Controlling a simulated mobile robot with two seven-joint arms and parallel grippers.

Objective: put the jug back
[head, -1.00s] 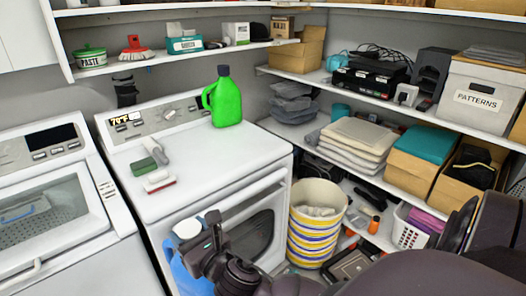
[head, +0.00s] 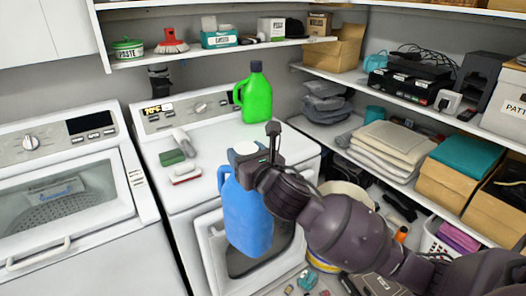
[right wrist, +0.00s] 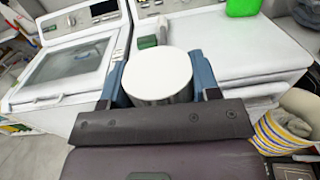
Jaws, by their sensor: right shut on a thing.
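A blue jug (head: 246,218) with a white cap (head: 246,148) hangs upright in front of the dryer, its cap about level with the dryer's top front edge. My right gripper (head: 258,160) is shut on it at the top. In the right wrist view the round white cap (right wrist: 160,76) sits between the two fingers of the gripper (right wrist: 158,92); the jug's body is hidden there. A green jug (head: 256,98) with a dark cap stands at the back right of the dryer top (head: 225,150). My left gripper is not in view.
The dryer's middle is clear. A wall shelf (head: 200,52) hangs above. A striped bucket (right wrist: 285,125) stands right of the dryer.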

